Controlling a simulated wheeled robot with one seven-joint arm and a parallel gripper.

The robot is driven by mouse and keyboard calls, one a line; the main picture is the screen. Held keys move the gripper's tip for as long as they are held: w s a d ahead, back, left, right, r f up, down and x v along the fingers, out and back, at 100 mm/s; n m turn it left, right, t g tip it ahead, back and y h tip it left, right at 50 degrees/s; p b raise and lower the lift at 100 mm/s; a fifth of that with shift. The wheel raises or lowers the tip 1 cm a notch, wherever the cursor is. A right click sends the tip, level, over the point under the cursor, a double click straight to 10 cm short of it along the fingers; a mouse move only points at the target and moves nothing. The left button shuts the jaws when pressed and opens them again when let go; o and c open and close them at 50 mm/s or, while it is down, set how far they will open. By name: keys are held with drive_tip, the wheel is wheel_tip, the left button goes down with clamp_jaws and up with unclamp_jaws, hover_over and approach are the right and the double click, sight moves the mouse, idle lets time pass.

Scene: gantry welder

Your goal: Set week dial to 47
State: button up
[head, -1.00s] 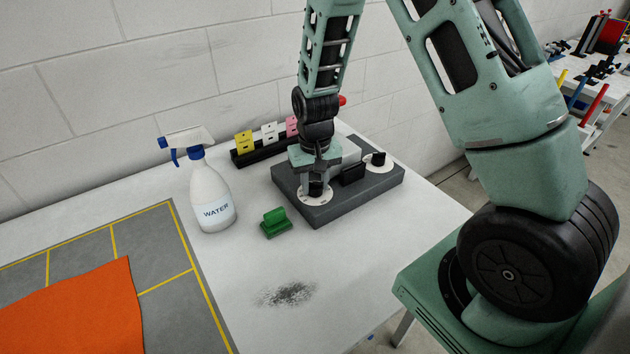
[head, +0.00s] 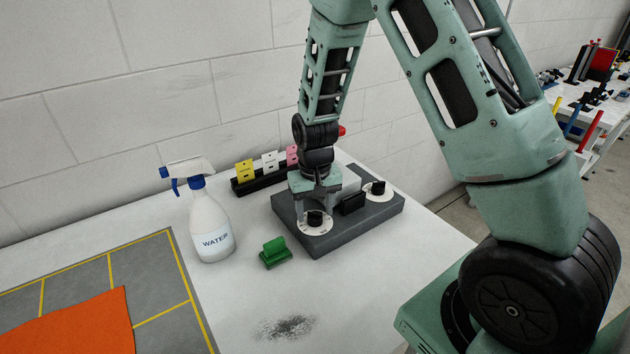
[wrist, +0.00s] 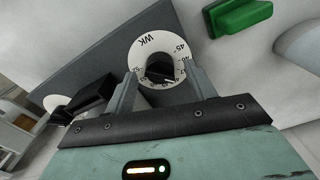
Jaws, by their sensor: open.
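The week dial (head: 327,226) is a white disc marked WK with a black knob (head: 315,218), on the near left end of a dark grey block (head: 370,215). In the wrist view the dial (wrist: 143,50) shows WK and a 45 mark on its rim; the other numbers are too small to read surely. My gripper (wrist: 161,78) is open, with its two fingers on either side of the black knob (wrist: 160,70). In the head view my gripper (head: 313,207) points down over the dial. Whether the fingers touch the knob cannot be told.
A second dial (head: 377,190) and a black part (head: 352,203) sit on the same block. A green block (head: 275,252) and a WATER spray bottle (head: 211,225) stand to the left. A black rack (head: 262,181) with coloured cards is behind.

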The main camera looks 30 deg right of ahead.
sight(315, 212)
wheel_tip(315, 212, up, 17)
drive_tip(key=b, duration=0.1)
drive_tip(key=shift+f, duration=0.2)
idle(0.5)
